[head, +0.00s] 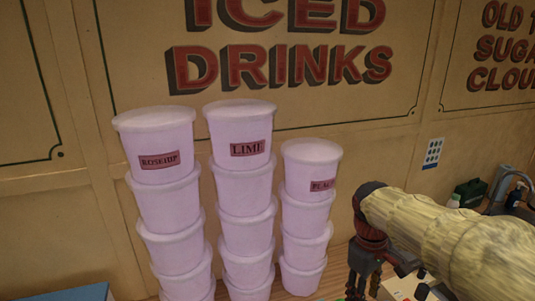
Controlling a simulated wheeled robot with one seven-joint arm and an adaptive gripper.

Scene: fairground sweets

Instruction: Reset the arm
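My arm, in a pale yellow fluffy sleeve, reaches in from the right edge of the head view. My gripper (364,284) is dark with reddish parts and hangs downward to the right of the tub stacks. Its fingertips are near the bottom edge, so I cannot tell whether it is open or shut. I see no clear object held in it.
Three tall stacks of pinkish-white lidded tubs, labelled rosehip (160,146), lime (240,131) and a partly readable third (313,160), stand left of my gripper. A white box (402,287) lies behind it. Bottles (468,193) stand far right. A painted wall closes the back.

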